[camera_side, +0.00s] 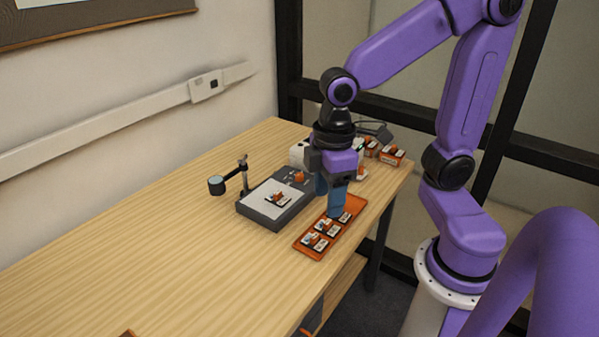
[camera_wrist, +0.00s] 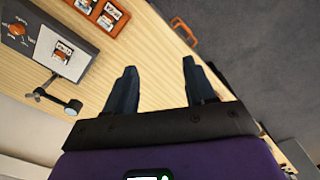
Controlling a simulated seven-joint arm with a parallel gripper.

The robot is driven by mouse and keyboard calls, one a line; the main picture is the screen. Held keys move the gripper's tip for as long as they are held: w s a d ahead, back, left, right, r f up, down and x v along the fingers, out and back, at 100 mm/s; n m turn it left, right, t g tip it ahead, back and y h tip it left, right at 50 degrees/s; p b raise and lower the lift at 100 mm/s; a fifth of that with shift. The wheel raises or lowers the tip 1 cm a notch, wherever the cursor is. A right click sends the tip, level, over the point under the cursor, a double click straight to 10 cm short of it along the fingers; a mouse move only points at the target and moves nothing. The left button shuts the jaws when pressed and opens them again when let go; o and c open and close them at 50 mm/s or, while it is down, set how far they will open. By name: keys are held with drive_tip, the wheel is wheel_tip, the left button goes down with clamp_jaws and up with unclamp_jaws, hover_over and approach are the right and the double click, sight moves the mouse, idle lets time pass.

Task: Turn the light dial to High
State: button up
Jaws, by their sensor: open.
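The light dial (camera_side: 299,177) is a small orange knob on the far end of a grey box (camera_side: 262,218) with a white lit-looking panel. It also shows at the left edge of the wrist view (camera_wrist: 16,29). The dial's setting and labels are too small to read. My gripper (camera_side: 329,207) points down, to the right of the box and above the orange tray in the side view. In the wrist view my gripper (camera_wrist: 159,65) has its two blue fingers apart with nothing between them. It is not touching the dial.
A small orange-and-white piece (camera_side: 278,198) lies on the panel. The orange tray (camera_side: 310,254) holds several similar pieces. A magnifier on a stand (camera_side: 217,185) is left of the box. More small items (camera_side: 392,155) stand at the back right.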

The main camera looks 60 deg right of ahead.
drive_tip(key=w+d+m, duration=0.2)
drive_tip(key=w+d, duration=0.1)
drive_tip(key=w, duration=0.7)
drive_tip(key=m, duration=0.4)
hover_over(299, 175)
wheel_tip(299, 175, down, 4)
wheel_tip(299, 175, down, 17)
drive_tip(key=shift+d+f, duration=0.1)
drive_tip(key=shift+d, duration=0.05)
clamp_jaws()
